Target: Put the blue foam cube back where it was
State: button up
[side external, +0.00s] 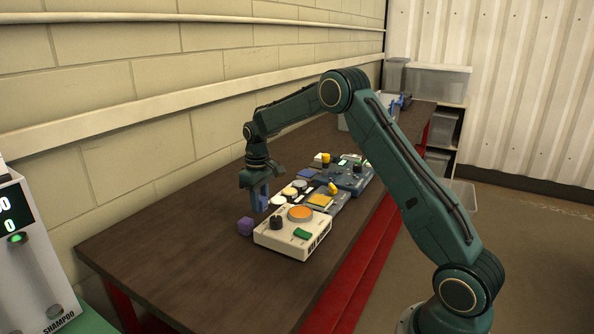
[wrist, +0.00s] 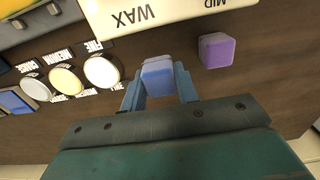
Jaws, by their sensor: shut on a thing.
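The blue foam cube (wrist: 158,78) sits between my two fingertips in the wrist view, with a finger against each side. My gripper (wrist: 157,88) is shut on it. In the side view my gripper (side external: 259,203) points down over the wooden table, just behind the cream control box and near the purple cube. The held cube is hard to make out there among the blue fingers. I cannot tell whether it touches the table.
The cream control box (side external: 265,240) with an orange button stands close to the fingers. Round pads (wrist: 66,79) with labels and more control boxes (side external: 348,180) line the table behind it. The table (side external: 190,250) is clear at the front left. A brick wall runs along the left.

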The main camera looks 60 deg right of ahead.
aim_at(260, 198)
jog(key=shift+f, duration=1.4)
jog(key=shift+f, duration=0.1)
jog(key=o, duration=0.9)
notch_tip(260, 198, up, 12)
jog(key=shift+r, duration=0.1)
